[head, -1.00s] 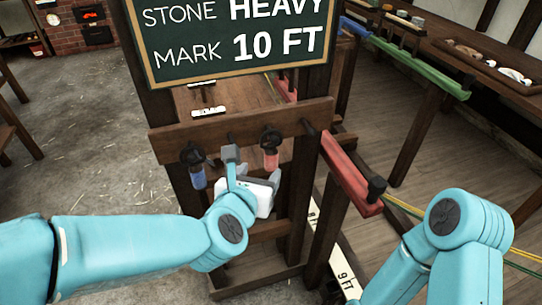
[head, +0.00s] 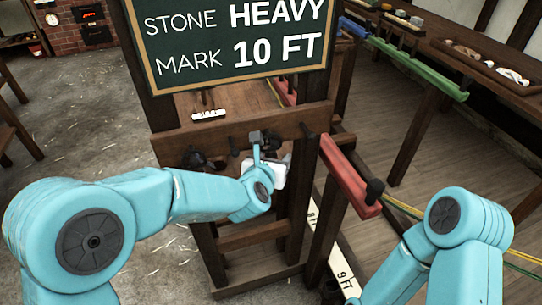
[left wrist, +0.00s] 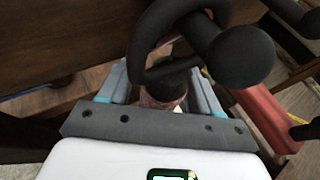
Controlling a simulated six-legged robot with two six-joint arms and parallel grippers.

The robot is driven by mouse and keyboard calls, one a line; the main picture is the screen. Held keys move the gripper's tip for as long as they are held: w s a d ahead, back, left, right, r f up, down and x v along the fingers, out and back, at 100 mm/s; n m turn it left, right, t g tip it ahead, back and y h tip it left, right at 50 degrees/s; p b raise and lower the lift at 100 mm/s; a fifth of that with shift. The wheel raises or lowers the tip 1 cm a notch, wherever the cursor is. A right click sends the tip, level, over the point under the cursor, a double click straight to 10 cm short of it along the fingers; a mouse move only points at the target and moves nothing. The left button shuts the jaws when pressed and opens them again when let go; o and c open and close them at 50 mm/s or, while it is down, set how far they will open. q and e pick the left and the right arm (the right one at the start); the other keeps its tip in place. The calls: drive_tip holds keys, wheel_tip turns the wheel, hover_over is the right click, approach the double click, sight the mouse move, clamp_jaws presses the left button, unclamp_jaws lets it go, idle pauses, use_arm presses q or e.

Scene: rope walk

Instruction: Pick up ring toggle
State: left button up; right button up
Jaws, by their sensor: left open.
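In the left wrist view a toggle with a reddish, worn-looking barrel (left wrist: 163,95) hangs under a dark ring (left wrist: 150,72). A dark peg with a round knob (left wrist: 238,56) stands out close above it. My left gripper (left wrist: 162,82) is open, with one blue-grey finger on each side of the barrel; I cannot tell whether they touch it. In the head view my left gripper (head: 264,142) is at the wooden rail (head: 225,131) and hides this toggle. A second dark ring (head: 196,160) hangs farther left on the rail, its lower part behind my left arm. My right gripper is out of view.
A chalkboard (head: 235,40) stands above the rail. A red beam (head: 350,175) with a dark end knob juts out just right of my gripper. A green beam (head: 425,68) and a workbench lie farther right. Open floor (head: 80,130) is at the left.

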use_arm(q)
drive_tip(key=shift+c, duration=0.4)
drive_tip(key=c, duration=1)
drive_tip(key=shift+r, duration=0.1)
